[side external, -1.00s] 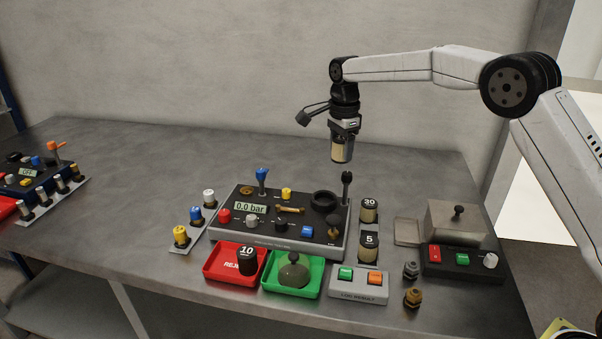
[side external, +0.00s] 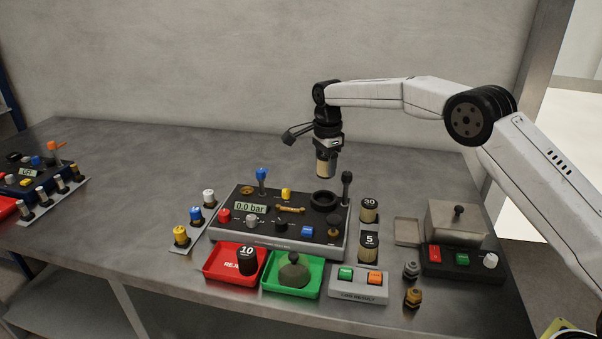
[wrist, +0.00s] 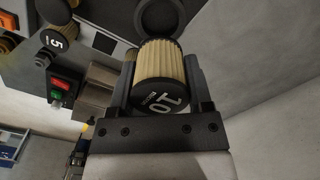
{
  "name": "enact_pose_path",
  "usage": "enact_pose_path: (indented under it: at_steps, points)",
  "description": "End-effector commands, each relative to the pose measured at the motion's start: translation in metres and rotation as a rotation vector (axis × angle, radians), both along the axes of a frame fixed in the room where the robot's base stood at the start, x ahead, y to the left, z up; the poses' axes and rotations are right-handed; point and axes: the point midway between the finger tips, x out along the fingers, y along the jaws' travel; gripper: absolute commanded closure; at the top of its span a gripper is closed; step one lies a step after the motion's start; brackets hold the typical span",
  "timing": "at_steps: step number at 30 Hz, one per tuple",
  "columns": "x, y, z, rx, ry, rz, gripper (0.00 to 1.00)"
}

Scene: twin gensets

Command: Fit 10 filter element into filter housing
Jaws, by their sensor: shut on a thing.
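My gripper (side external: 327,153) is shut on a filter element (side external: 325,168), a pleated tan cylinder with dark ends. In the wrist view the held filter element (wrist: 160,72) shows "10" on its dark cap, between the two fingers of my gripper (wrist: 162,85). The filter housing appears to be the round black open ring (side external: 325,200) on the grey panel; it also shows in the wrist view (wrist: 160,18), beyond the element. The element hangs upright above the ring, apart from it.
Filter elements marked 30 (side external: 369,210) and 5 (side external: 369,247) stand right of the panel (side external: 225,222). A black-topped 10 element (side external: 247,261) is in the red tray (side external: 215,277). A green tray (side external: 275,289) holds a domed object. A black lever (side external: 347,187) rises beside the ring.

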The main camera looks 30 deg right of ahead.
Motion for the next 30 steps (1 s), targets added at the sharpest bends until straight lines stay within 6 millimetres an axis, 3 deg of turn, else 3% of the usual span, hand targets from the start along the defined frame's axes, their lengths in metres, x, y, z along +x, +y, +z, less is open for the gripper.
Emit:
enact_pose_path:
  at_steps: [6, 17, 30]
  points:
    - [0.0, 0.0, -0.02, 0.0, -0.001, 0.0, 0.93]
    - [0.0, 0.0, -0.025, 0.0, -0.001, 0.0, 0.93]
    - [0.0, 0.0, -0.046, 0.0, 0.0, 0.0, 0.93]
